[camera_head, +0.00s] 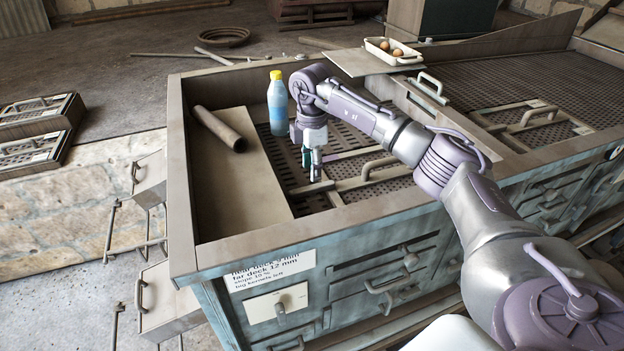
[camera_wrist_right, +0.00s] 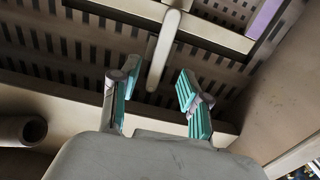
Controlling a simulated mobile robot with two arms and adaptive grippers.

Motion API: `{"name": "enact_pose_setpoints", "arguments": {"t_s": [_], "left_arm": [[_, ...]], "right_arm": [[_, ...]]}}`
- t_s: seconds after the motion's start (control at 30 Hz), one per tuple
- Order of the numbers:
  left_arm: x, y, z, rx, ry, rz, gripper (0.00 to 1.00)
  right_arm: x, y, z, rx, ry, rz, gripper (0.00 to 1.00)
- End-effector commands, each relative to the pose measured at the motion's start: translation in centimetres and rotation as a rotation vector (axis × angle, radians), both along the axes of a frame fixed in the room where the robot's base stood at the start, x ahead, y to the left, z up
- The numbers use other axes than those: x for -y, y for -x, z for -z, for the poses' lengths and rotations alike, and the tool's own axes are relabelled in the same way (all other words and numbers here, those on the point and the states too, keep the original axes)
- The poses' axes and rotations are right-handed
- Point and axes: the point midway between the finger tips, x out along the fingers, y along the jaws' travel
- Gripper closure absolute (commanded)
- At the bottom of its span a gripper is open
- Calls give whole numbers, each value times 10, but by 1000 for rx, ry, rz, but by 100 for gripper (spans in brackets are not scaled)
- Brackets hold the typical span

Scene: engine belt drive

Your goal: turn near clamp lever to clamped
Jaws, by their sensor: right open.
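My right gripper (camera_head: 314,170) points down over the near sieve deck inside the big box-shaped machine. It is open and empty, and its two green-padded fingers show in the right wrist view (camera_wrist_right: 156,92). A pale narrow bar, which looks like the clamp lever (camera_wrist_right: 164,48), lies ahead of and between the fingertips there, with no clear contact. In the head view a pale bar (camera_head: 309,188) lies just below the gripper at the left edge of the deck frame; I cannot tell its clamp state. My left gripper is not in view.
A blue bottle with a yellow cap (camera_head: 277,102) stands left of my right gripper. A pipe (camera_head: 217,128) lies on the pale board at left. The box wall (camera_head: 330,219) rises on the near side. A tray with eggs (camera_head: 392,52) is on the far rim.

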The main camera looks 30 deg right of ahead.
Motion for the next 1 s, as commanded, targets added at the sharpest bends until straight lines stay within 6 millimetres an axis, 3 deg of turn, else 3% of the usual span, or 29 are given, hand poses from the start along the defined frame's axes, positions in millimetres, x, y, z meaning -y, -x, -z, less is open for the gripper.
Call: {"name": "enact_pose_setpoints", "arguments": {"t_s": [0.1,0.33,1.0], "left_arm": [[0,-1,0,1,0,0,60],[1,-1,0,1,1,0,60],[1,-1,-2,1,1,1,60]], "right_arm": [[0,-1,-27,4,0,0,54],[0,0,-56,2,0,0,54],[0,0,-63,0,0,0,54]]}}
